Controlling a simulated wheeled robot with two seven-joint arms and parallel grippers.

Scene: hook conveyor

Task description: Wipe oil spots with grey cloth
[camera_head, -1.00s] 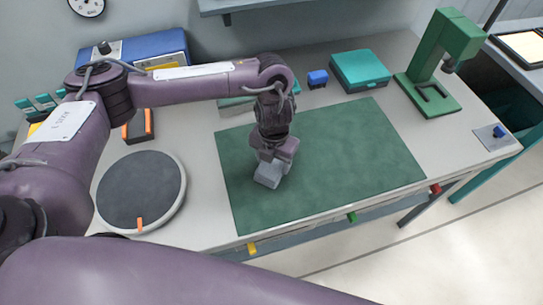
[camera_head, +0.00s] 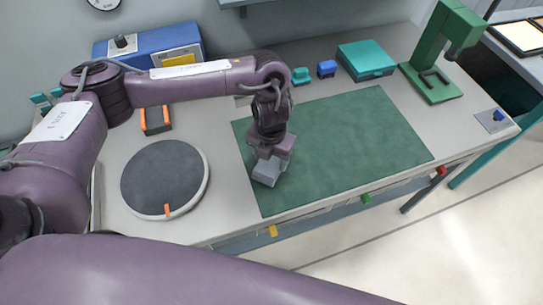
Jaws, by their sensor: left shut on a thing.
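My left gripper (camera_head: 272,158) hangs over the left part of a dark green mat (camera_head: 350,145) on the workbench. It is shut on a light grey, block-like piece (camera_head: 265,173), which I take to be the grey cloth. The piece is low, near the mat's left edge; I cannot tell whether it touches the mat. No distinct oil spots show on the visible mat, and the part behind the gripper is hidden. My right gripper is not in view.
A round dark turntable (camera_head: 163,178) is left of the mat. A blue box (camera_head: 150,48), a small blue item (camera_head: 327,68) and a teal case (camera_head: 367,60) stand behind. A green press (camera_head: 440,55) is at back right. The mat's middle and right are clear.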

